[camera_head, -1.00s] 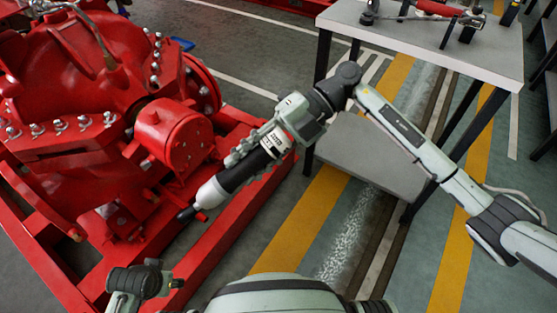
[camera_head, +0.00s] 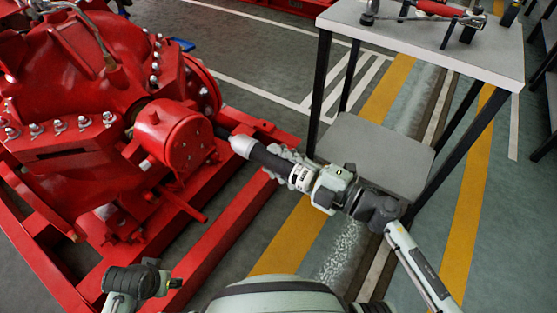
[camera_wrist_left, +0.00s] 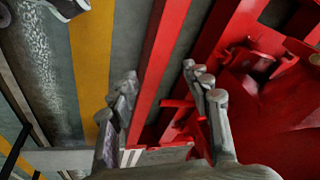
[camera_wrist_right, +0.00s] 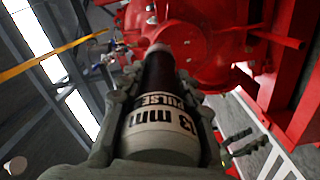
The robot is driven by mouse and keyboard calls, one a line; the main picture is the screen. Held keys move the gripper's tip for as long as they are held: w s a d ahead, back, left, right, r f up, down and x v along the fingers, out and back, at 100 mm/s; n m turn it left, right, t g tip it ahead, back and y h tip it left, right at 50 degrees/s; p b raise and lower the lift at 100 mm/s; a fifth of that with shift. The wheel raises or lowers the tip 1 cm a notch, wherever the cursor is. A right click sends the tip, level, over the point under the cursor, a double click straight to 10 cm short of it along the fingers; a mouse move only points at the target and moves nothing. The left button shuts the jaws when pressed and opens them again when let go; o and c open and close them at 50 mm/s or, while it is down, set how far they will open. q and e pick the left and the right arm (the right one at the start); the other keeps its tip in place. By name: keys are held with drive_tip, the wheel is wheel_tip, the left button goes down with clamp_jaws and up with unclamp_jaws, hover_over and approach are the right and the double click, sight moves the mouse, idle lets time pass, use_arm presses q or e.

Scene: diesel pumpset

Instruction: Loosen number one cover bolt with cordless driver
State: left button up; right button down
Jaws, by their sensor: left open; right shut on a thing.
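The cordless driver (camera_head: 268,160) has a black body, a grey nose and a white label; its "13 mm PULSE" lettering shows in the right wrist view (camera_wrist_right: 160,122). My right gripper (camera_head: 284,166) is shut around its body. The driver's nose points left at the small red cylindrical housing (camera_head: 178,138) on the red pump (camera_head: 75,80). The bit's end is not clear, so I cannot tell whether it touches anything. Bolts line the pump flange (camera_head: 60,126); I cannot tell which is number one. My left gripper (camera_wrist_left: 165,88) is open and empty above the red frame.
A grey table (camera_head: 430,35) with a lower shelf (camera_head: 375,145) stands at the right, with a red-handled tool (camera_head: 440,9) on top. Red base rails (camera_head: 225,220) run along the pump's near side. The striped floor between rails and table is clear.

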sight(260, 151)
drive_tip(key=shift+r, duration=0.1)
drive_tip(key=shift+d, duration=0.1)
drive_tip(key=shift+w, duration=0.2)
drive_tip(key=shift+p+x, duration=0.55)
drive_tip(key=shift+x, duration=0.65)
use_arm(q)
drive_tip(key=shift+s+f, duration=0.15)
drive_tip(key=shift+f, duration=0.7)
drive_tip(key=shift+s+f, duration=0.15)
drive_tip(key=shift+f, duration=0.65)
use_arm(e)
drive_tip(key=shift+x, duration=0.95)
use_arm(q)
drive_tip(key=shift+w+r+p, duration=0.1)
drive_tip(key=shift+r+p, duration=0.4)
drive_tip(key=shift+p, duration=0.1)
drive_tip(key=shift+r, duration=0.1)
use_arm(e)
drive_tip(key=shift+w+a, duration=0.2)
drive_tip(key=shift+a, duration=0.1)
